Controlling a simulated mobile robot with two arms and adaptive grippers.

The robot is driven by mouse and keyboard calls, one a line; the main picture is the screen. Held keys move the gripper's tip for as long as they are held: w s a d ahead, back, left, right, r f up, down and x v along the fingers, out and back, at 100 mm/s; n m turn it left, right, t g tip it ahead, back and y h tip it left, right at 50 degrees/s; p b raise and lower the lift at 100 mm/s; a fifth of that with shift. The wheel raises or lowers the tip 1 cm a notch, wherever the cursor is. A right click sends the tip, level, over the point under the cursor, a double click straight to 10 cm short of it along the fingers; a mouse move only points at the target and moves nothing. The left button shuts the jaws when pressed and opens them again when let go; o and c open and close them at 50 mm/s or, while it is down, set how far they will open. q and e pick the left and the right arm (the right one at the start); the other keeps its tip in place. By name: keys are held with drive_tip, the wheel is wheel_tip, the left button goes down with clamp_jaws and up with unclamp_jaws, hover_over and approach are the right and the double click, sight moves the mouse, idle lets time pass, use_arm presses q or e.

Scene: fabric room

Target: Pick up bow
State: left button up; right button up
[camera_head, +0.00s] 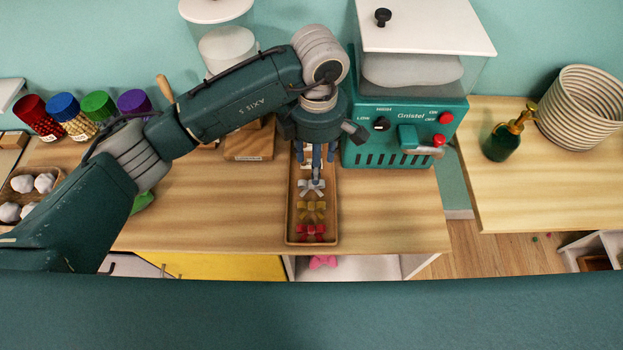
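A narrow wooden tray (290,222) lies on the table with a row of bows in it. A silver-white bow (311,188) is at the back of the visible row, a gold bow (311,210) in the middle and a red bow (311,232) at the front. My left gripper (316,178) points down over the back of the tray, at or just above the silver-white bow. Its fingers partly hide that bow and the tray's back end. I cannot tell whether they touch it or are closed. My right gripper is out of view. A pink bow (322,261) shows below the table's front edge.
A green machine (390,135) stands close to the right of the tray. A wooden block (250,143) is behind left. Several colored-lid jars (78,118) stand at the far left. A green pump bottle (503,140) and striped basket (580,108) are on the right table. Table space left of the tray is clear.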

sight(311, 185)
use_arm(q)
wheel_tip(311, 185, down, 3)
drive_tip(key=shift+f+p, duration=0.15)
drive_tip(key=shift+p, duration=0.15)
drive_tip(key=f, duration=0.1)
drive_tip(key=f+p, duration=0.1)
drive_tip(key=f, duration=0.1)
drive_tip(key=f+p, duration=0.1)
drive_tip(key=shift+w+a+f, duration=0.25)
drive_tip(key=shift+w+f, duration=0.05)
drive_tip(key=shift+f, duration=0.4)
drive_tip(key=c, duration=0.9)
